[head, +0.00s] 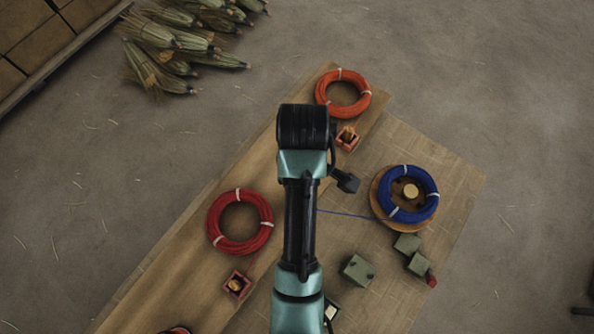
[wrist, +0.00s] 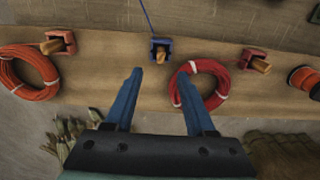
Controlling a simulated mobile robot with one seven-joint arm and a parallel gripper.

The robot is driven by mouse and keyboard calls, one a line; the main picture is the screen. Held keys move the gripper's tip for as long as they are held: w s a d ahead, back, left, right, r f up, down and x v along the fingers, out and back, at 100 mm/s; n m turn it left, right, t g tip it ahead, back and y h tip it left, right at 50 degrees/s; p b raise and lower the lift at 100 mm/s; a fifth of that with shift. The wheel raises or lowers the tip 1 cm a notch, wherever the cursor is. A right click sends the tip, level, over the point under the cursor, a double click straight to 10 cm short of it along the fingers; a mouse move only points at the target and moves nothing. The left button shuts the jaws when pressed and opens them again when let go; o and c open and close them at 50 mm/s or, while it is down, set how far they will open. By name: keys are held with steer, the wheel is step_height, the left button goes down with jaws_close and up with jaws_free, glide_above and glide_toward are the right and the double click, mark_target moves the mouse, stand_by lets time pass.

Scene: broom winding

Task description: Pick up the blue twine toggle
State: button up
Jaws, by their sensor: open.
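The blue twine toggle (wrist: 161,55) is a small wooden peg in a blue holder (wrist: 159,44), near the top middle of the wrist view. A blue twine (wrist: 147,15) runs up from it. My gripper (wrist: 161,72) is open and empty, its blue fingers pointing toward the toggle, one on each side of its line in the picture. The fingertips look short of the toggle; their height above it is unclear. In the head view the toggle is hidden behind my arm; the twine (head: 345,214) runs from there to the blue coil (head: 433,196).
The red coil (wrist: 219,80) lies close to the right finger. A red toggle (wrist: 258,63) is farther right; an orange toggle (wrist: 56,44) and orange coil (wrist: 20,52) are left. Green blocks (head: 357,271) stand on the table. Corn-like bundles (head: 170,50) lie on the floor.

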step_height(320, 180, down, 6)
steer(key=shift+w+f+p, duration=0.1)
steer(key=shift+p, duration=0.25)
steer(key=shift+a+f+p, duration=0.2)
steer(key=shift+f+p, duration=0.15)
steer(key=shift+f, duration=0.25)
steer(key=shift+a+f+p, duration=0.15)
steer(key=shift+f+p, duration=0.1)
steer(key=shift+f, duration=0.8)
steer(key=shift+a+f+p, duration=0.1)
steer(key=shift+f+p, duration=0.1)
steer(key=shift+f, duration=0.85)
jaws_close()
